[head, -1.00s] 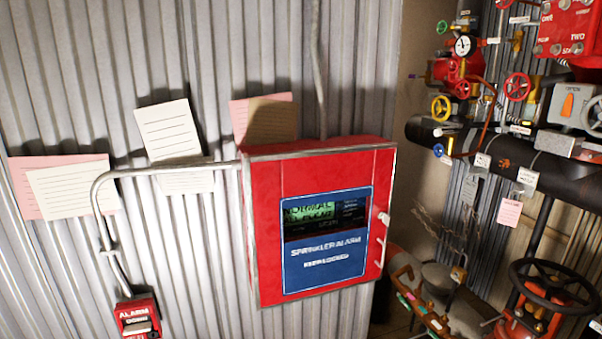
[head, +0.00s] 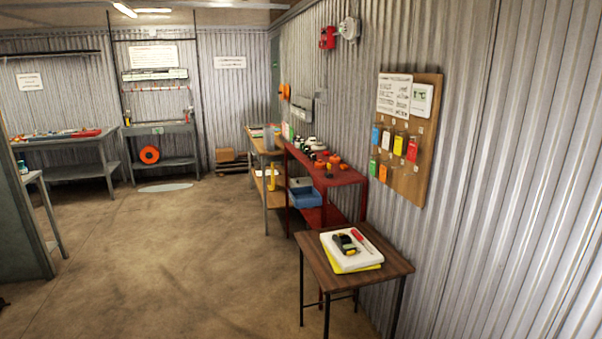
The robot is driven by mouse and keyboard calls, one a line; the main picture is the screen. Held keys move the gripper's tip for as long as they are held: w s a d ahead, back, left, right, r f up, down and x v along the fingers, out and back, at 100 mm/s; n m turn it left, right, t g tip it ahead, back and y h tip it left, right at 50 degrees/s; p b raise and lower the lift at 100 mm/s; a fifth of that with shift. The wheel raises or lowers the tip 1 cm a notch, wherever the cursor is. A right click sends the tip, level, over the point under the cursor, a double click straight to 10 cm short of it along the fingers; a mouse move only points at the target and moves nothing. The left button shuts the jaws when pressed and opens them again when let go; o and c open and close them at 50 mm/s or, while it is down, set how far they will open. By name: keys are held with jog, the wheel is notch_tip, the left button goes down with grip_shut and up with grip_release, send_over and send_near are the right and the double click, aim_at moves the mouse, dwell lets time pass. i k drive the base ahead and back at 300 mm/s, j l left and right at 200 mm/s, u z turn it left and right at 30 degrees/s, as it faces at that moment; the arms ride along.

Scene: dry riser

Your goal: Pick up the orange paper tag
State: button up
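A wooden board (head: 431,120) hangs on the corrugated wall at the right in the head view. Several coloured tags hang on it in two rows. A small orange tag (head: 383,173) hangs in the lower row, beside a green tag (head: 373,167). A blue tag (head: 375,136), a yellow tag (head: 398,145) and a red tag (head: 412,150) hang above. The tags are small, so I cannot tell their material. My gripper is not in view.
A small wooden table (head: 394,266) with a yellow and white stack stands below the board. A red shelf bench (head: 341,177) stands beyond it along the wall. The concrete floor (head: 190,255) is open at the left and middle. A workbench (head: 75,143) stands far left.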

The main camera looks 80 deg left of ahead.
aim_at(383, 173)
jog(key=u, duration=3.05)
jog(key=i+j+u, duration=0.25)
jog(key=j, duration=0.25)
jog(key=i+j+u, duration=0.2)
jog(key=j, duration=0.3)
jog(key=i+j+u, duration=0.25)
jog(key=j, duration=0.2)
jog(key=i+j+u, duration=0.25)
jog(key=i+j, duration=0.2)
jog(key=i, duration=0.25)
jog(key=i+j+z, duration=0.15)
jog(key=i, duration=0.3)
jog(key=i+j, duration=0.3)
jog(key=i, duration=0.15)
jog(key=i+l+z, duration=0.15)
jog(key=i+z, duration=0.25)
jog(key=i, duration=0.3)
jog(key=i+z, duration=0.4)
jog(key=i, duration=0.3)
jog(key=i+j+z, duration=0.3)
jog(key=i+z, duration=0.15)
jog(key=i, duration=0.2)
jog(key=i+l+z, duration=0.25)
jog(key=i+z, duration=0.15)
jog(key=i+l+z, duration=0.1)
jog(key=i+z, duration=0.7)
jog(key=i+j+z, duration=0.2)
jog(key=i+z, duration=0.25)
